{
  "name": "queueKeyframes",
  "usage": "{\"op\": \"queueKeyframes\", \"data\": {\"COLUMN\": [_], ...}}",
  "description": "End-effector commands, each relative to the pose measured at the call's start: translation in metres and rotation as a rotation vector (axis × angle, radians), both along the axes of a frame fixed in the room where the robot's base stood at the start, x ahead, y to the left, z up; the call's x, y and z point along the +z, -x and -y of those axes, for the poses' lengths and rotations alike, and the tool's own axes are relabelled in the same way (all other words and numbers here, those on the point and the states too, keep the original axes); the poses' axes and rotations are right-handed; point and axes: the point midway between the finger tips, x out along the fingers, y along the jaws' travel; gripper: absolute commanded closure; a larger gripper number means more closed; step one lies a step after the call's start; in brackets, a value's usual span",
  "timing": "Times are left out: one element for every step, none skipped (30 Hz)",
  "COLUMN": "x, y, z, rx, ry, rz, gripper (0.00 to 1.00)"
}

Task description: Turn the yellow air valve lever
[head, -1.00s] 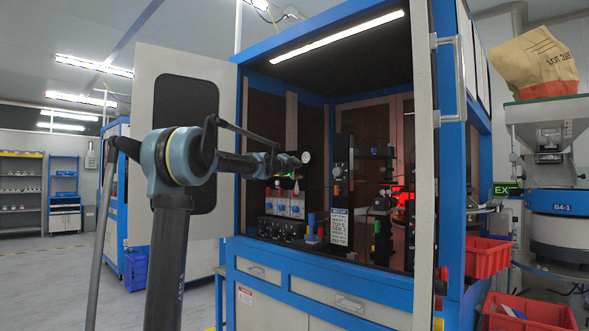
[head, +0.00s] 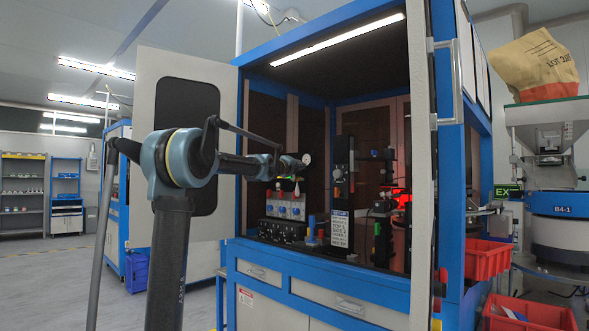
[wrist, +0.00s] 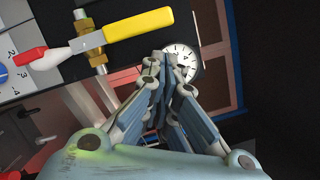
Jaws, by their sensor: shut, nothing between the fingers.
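The yellow lever (wrist: 138,25) is in the wrist view at the top. It joins a brass valve body (wrist: 91,45) beside a dark panel and slants slightly up to the right. My gripper (wrist: 168,62) has its fingers closed together with nothing between them. In the picture the fingertips are below and right of the lever, apart from it, and overlap the left edge of a white round gauge (wrist: 184,60). In the head view my gripper (head: 289,165) is inside the blue-framed cabinet, next to the gauge (head: 306,159); the lever is too small to make out there.
A red-tipped white part (wrist: 32,56) is left of the valve. Units with blue knobs (head: 285,207) stand below my gripper in the cabinet. A dark column with a white label (head: 340,228) is to the right. The open cabinet door (head: 228,110) is behind my arm.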

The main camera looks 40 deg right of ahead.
Motion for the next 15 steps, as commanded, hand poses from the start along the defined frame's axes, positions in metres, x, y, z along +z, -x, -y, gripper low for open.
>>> {"op": "queueKeyframes", "data": {"x": [0.000, 0.000, 0.000, 0.000, 0.000, 0.000, -0.001, -0.001, 0.000, 0.000, 0.000, -0.001, -0.001, 0.000, 0.000], "y": [0.007, 0.011, 0.013, 0.014, 0.015, 0.015, 0.014, 0.014, 0.016, 0.017, 0.018, 0.020, 0.021, 0.022, 0.024], "z": [0.000, 0.000, -0.005, -0.010, -0.015, -0.023, -0.029, -0.035, -0.041, -0.046, -0.051, -0.057, -0.062, -0.067, -0.072], "rx": [-0.001, -0.001, 0.000, 0.000, 0.001, 0.004, 0.007, 0.009, 0.009, 0.010, 0.010, 0.011, 0.012, 0.012, 0.012], "ry": [0.000, 0.000, 0.000, 0.001, 0.000, 0.001, 0.001, 0.001, 0.000, 0.000, 0.000, 0.001, 0.000, 0.000, 0.001], "rz": [-0.002, -0.003, -0.001, -0.002, -0.002, -0.002, -0.002, -0.001, -0.001, 0.000, 0.000, -0.001, -0.001, -0.001, -0.002], "gripper": [1.00, 1.00, 1.00, 1.00, 1.00, 1.00, 1.00, 1.00, 1.00, 1.00, 1.00, 1.00, 1.00, 1.00, 1.00]}}
